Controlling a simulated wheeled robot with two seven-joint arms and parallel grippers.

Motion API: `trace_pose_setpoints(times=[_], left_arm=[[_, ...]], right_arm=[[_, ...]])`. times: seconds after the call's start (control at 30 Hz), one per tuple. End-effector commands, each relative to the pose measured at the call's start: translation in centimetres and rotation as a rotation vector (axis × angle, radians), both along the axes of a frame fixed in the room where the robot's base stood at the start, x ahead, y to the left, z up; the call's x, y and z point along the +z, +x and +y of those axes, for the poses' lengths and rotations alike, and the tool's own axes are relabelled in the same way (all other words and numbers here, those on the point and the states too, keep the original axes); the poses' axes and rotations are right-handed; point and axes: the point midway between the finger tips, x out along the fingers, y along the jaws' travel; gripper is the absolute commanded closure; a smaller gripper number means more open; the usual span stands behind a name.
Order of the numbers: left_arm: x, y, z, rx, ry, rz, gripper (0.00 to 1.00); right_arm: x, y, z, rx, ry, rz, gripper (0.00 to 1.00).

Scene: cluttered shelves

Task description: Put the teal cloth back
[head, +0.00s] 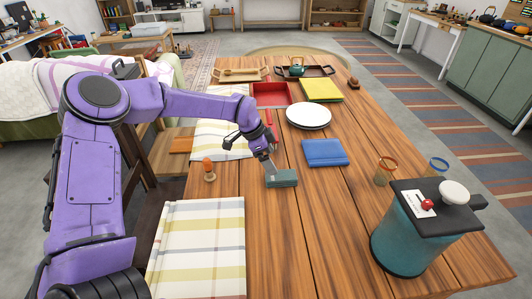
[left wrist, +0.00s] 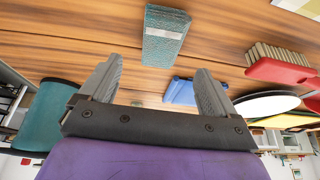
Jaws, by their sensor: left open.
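The teal cloth (head: 282,179) is a small folded block on the wooden table, near the middle of the head view. It also shows in the left wrist view (left wrist: 165,35), beyond the fingertips and roughly in line with the gap between them. My left gripper (head: 268,166) is just above and behind the cloth in the head view, pointing down at it. In the left wrist view its fingers (left wrist: 157,85) are wide apart with nothing between them. My right gripper is not in view.
A blue cloth (head: 325,152), white plate (head: 308,116), yellow cloth (head: 320,89) and red tray (head: 270,95) lie farther back. A large teal canister (head: 405,240) and two cups stand at right. A small orange-topped item (head: 208,168) stands left.

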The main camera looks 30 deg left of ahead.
Motion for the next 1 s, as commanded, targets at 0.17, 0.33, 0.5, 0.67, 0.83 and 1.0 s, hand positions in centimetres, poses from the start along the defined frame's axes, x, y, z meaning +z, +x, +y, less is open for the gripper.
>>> trace_pose_setpoints(times=[0.17, 0.33, 0.5, 0.67, 0.83, 1.0], left_arm=[[2.8, -0.8, 1.0, 0.001, -0.002, -0.001, 0.10], [3.6, -1.1, 1.2, 0.001, 0.000, 0.002, 0.10], [3.6, -1.1, 1.2, 0.001, 0.000, 0.002, 0.10], [3.6, -1.0, 1.2, 0.001, 0.000, 0.002, 0.10], [4.3, -1.0, 1.2, 0.000, -0.001, 0.001, 0.10], [8.2, -1.0, 1.2, 0.000, 0.000, 0.000, 0.10]], right_arm=[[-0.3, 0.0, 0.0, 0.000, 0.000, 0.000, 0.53], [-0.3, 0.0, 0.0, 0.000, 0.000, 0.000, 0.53], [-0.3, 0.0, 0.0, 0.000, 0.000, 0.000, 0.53], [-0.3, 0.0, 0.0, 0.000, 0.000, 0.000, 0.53], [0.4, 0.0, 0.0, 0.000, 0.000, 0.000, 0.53], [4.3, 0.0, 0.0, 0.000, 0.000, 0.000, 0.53]])
